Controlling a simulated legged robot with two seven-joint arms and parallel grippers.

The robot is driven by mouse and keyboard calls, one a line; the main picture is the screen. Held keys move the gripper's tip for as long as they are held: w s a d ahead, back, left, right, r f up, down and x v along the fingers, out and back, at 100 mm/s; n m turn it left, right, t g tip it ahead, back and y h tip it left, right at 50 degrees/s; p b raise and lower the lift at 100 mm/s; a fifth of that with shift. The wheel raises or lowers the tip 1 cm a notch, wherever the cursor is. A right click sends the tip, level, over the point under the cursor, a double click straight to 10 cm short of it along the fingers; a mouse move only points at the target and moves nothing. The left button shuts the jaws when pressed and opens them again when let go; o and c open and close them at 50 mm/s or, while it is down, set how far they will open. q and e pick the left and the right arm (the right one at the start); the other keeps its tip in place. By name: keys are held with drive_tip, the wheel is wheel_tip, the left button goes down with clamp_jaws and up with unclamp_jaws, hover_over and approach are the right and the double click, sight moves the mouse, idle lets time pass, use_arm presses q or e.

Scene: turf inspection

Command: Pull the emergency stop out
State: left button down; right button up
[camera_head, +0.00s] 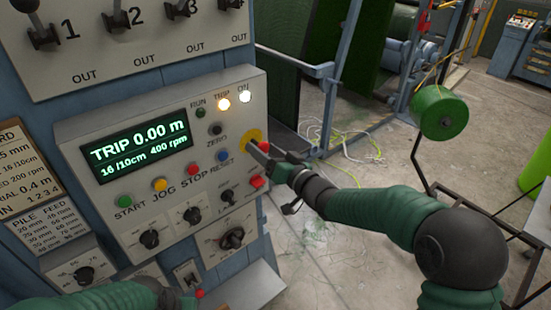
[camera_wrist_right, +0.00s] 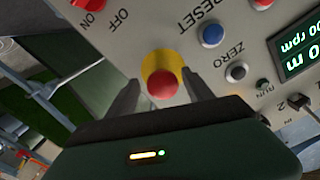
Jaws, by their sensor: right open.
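The emergency stop is a red mushroom button (camera_wrist_right: 163,86) on a yellow round collar, on the control panel's right side. In the head view its yellow collar (camera_head: 251,137) shows, and my gripper hides most of the red head. My right gripper (camera_head: 268,152) reaches in from the right at the button. In the right wrist view its two fingers (camera_wrist_right: 160,98) are apart, one on either side of the red head, with nothing clamped. Contact cannot be told. A green part of my left arm (camera_head: 125,292) shows at the bottom left, its gripper out of view.
The grey control panel (camera_head: 100,180) has a green display (camera_head: 135,142) reading TRIP 0.00 m. The blue RESET button (camera_head: 222,156) and a red switch (camera_head: 257,181) sit close to the stop. A green thread spool (camera_head: 440,112) stands at right. Loose threads lie on the floor.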

drive_tip(key=b+v, duration=0.4)
drive_tip(key=v, duration=1.2)
drive_tip(key=shift+s, duration=0.2)
drive_tip(key=shift+d, duration=0.1)
drive_tip(key=s+d+f+m+g+h+b, duration=0.1)
drive_tip(key=s+d+f+g+h+b, duration=0.3)
drive_tip(key=f, duration=0.7)
drive_tip(key=s+d+f+m+g+h+b, duration=0.1)
drive_tip(key=d+f+m+h, duration=0.1)
drive_tip(key=d+f+h, duration=0.65)
drive_tip(key=s+a+f+n+g+y+b, duration=0.1)
drive_tip(key=s+a+f+g+y, duration=0.1)
drive_tip(key=s+f+g, duration=0.5)
drive_tip(key=s+a+f, duration=0.1)
drive_tip(key=s+f, duration=0.4)
drive_tip(key=s, duration=0.3)
drive_tip(key=shift+s+f, duration=0.3)
